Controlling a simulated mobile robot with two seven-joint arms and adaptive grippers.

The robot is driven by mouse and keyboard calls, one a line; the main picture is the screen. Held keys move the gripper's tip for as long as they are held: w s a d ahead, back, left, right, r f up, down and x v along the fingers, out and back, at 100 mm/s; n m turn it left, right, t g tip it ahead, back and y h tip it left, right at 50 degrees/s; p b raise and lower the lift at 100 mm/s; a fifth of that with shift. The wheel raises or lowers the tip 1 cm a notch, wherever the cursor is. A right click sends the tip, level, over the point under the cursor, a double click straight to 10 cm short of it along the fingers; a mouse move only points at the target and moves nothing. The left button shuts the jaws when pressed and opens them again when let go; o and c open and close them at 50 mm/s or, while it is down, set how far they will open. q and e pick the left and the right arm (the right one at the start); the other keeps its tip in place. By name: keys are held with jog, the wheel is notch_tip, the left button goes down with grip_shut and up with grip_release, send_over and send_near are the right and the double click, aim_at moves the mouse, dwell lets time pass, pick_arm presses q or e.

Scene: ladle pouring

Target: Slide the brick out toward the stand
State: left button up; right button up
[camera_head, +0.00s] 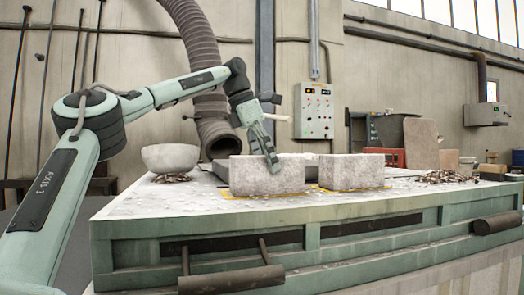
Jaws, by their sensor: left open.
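Two pale grey, rough bricks stand on the white-dusted bench top (150,203): a left brick (247,179) and a right brick (352,172), with a narrow gap between them. Yellow markings show on the top around their bases. My left gripper (273,160) comes down from above, open, with its fingers over the top edge and upper face of the left brick. I cannot tell whether they touch it. No thing is clearly a stand. My right gripper is out of view.
A grey bowl (170,158) sits at the left with rubble below it. A wide ribbed hose (217,138) ends behind the left brick. Rubble (445,177) and a leaning slab (421,143) are at the right. The bench's front strip is clear.

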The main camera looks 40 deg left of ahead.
aim_at(272, 175)
pick_arm(q)
jog(key=shift+x, duration=1.55)
jog(key=c, duration=2)
jog(key=shift+o, duration=0.2)
jog(key=shift+s, duration=0.1)
